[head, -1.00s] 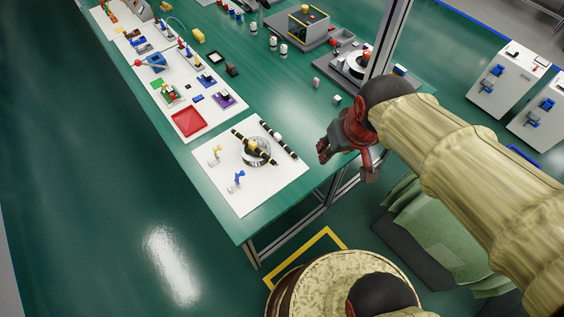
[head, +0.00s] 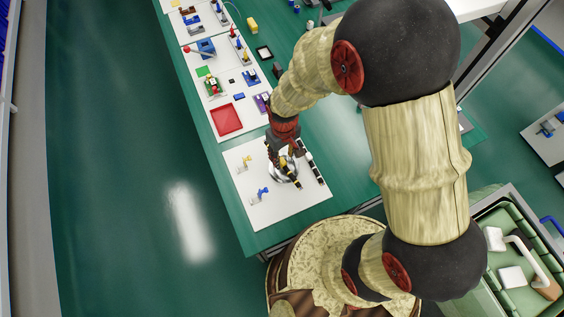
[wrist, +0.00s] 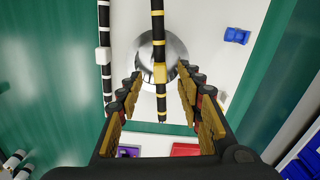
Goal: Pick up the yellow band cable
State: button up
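The yellow band cable (wrist: 158,28) is black with yellow bands and has a yellow block around it. In the wrist view it runs upright down the middle, across a round silver metal holder (wrist: 147,54). My gripper (wrist: 159,82) is open, with its fingers on either side of the cable's lower part, and nothing is seen gripped. In the head view my gripper (head: 282,155) is over the white board (head: 285,213) and hides part of the cable (head: 293,183) and holder. A similar black cable with white bands (wrist: 104,82) lies to the left in the wrist view.
A blue clip (head: 262,194) and a yellow clip (head: 243,163) stand on the board, left of the holder. A red tray (head: 226,119) and other small parts lie farther along the green table. The board's near left part is clear.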

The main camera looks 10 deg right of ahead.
aim_at(282, 161)
jog(key=f, duration=0.1)
jog(key=f+b, duration=0.1)
jog(key=f, duration=0.3)
jog(key=shift+w+a, duration=0.1)
jog(key=shift+w, duration=0.2)
jog(key=shift+r, duration=0.1)
jog(key=shift+c, duration=0.2)
grip_shut()
